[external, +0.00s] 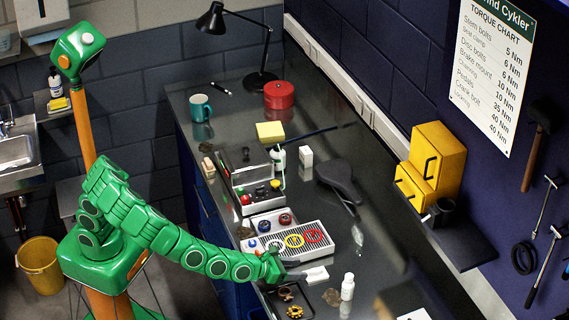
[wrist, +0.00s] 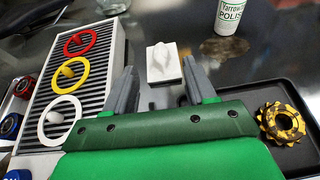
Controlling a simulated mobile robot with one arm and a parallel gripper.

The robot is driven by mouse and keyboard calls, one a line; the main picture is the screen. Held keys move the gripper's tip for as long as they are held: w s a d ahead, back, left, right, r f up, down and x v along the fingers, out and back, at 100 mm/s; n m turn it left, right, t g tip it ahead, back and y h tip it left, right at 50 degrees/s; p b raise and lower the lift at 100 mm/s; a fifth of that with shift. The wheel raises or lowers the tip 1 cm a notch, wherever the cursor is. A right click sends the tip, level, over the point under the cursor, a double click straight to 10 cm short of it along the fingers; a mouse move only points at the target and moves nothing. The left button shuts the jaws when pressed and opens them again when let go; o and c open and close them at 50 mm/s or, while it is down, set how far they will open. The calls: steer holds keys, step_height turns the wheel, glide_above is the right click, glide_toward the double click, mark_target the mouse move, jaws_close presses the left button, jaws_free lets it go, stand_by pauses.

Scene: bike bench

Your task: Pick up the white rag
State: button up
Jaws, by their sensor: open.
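The white rag (wrist: 164,64) looks like a small, flat, folded white pad with a raised ridge on top. It lies on the dark bench top. It also shows in the external view (external: 317,274), just beyond my gripper (external: 291,270). In the wrist view my gripper (wrist: 158,68) is open, with one grey finger on each side of the rag's near end. The rag reaches out past the fingertips. I cannot tell whether either finger touches it. Nothing is held.
A grey slatted tray (external: 283,242) with coloured rings lies close left of the fingers. A polish bottle (wrist: 233,16) stands beyond, to the right. A dark tray (wrist: 285,95) with a brass-coloured gear (wrist: 281,123) lies at right. Bench top beyond the rag is mostly clear.

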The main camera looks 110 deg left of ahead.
mark_target(312, 270)
steer(key=shift+x, duration=2.4)
steer(key=shift+f, duration=0.15)
jaws_close()
